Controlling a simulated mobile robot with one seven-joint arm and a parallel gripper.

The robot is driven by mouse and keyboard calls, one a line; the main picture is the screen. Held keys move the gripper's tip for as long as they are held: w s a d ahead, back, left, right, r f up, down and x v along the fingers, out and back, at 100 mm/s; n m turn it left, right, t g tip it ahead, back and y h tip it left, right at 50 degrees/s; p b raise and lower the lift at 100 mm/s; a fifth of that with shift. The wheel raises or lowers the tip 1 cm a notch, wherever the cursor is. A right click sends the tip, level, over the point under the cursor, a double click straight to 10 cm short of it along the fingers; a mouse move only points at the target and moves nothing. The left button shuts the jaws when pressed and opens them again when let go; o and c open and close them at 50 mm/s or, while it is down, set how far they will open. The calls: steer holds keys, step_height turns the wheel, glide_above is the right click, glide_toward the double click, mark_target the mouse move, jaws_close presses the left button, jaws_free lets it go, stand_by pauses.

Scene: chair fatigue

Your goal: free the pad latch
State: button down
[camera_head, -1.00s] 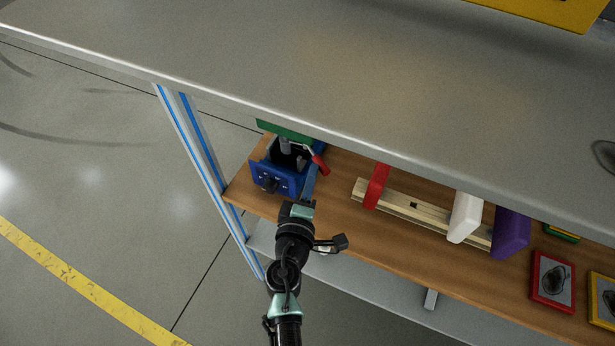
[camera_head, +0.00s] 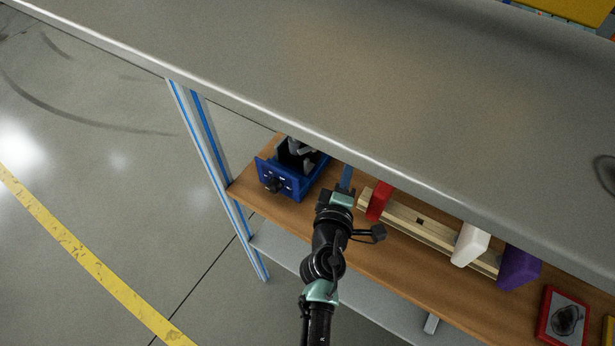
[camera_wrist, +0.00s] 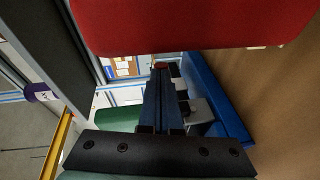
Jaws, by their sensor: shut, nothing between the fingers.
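The blue device (camera_head: 288,183) with a dark knob on its front sits at the left end of the wooden shelf. Grey and black parts stand inside it. In the wrist view its blue wall (camera_wrist: 215,95) is right of my fingers, and a green part (camera_wrist: 116,120) is to their left. A small red piece (camera_wrist: 161,65) shows just beyond the fingertips; I cannot tell whether they touch it or whether it is the latch. My gripper (camera_head: 347,170) is shut and empty, right of the device under the tabletop edge. It also shows in the wrist view (camera_wrist: 162,75).
The grey tabletop (camera_head: 400,110) overhangs the shelf (camera_head: 262,203) and hides its back. A wooden rail (camera_head: 420,222) with red (camera_head: 378,201), white (camera_head: 470,244) and purple (camera_head: 518,267) blocks lies to the right. The red block is close by in the wrist view (camera_wrist: 180,25).

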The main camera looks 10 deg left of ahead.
steer(key=shift+w+d, duration=0.2)
steer(key=shift+d+r, duration=0.2)
stand_by(0.4)
steer(key=b+v, duration=0.1)
steer(key=v, duration=1.2)
steer(key=shift+a+f, duration=0.2)
steer(key=shift+a, duration=0.05)
